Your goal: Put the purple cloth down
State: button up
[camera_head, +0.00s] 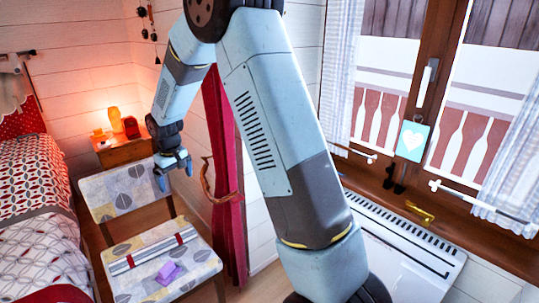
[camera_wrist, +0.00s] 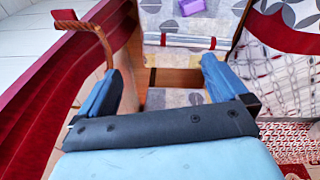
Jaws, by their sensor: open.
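The purple cloth (camera_head: 168,273) lies as a small folded bundle on the seat of a patterned chair (camera_head: 130,290). It also shows at the top edge of the wrist view (camera_wrist: 192,7), partly cut off. My gripper (camera_head: 172,170) is by the top of the chair's backrest (camera_head: 118,190), apart from the cloth. In the wrist view my gripper (camera_wrist: 163,78) has its blue fingers spread wide, with nothing held between them. The gap frames part of the backrest (camera_wrist: 175,97).
A striped strip (camera_head: 153,250) lies across the seat behind the cloth. The bed (camera_head: 40,220) is left of the chair. A bedside table (camera_head: 125,150) with a lit lamp stands behind. A red curtain (camera_head: 222,130) hangs close right of my gripper; a radiator (camera_head: 405,245) is under the window.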

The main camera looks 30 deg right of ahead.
jog(key=s+d+r+m+t, duration=0.1)
jog(key=s+d+r, duration=0.4)
jog(key=s+r, duration=0.35)
jog(key=s+d+r+m+t, duration=0.1)
jog(key=s+d+r, duration=0.4)
jog(key=s+r, duration=0.3)
jog(key=s+d+r+m, duration=0.1)
jog(key=s+d+r, duration=0.1)
jog(key=s, duration=0.8)
jog(key=s+d+r+m+t, duration=0.1)
jog(key=s+d+r, duration=0.2)
jog(key=s, duration=0.8)
jog(key=shift+d+r+m+t, duration=0.3)
jog(key=shift+d+r+m, duration=0.05)
jog(key=shift+d+m, duration=0.05)
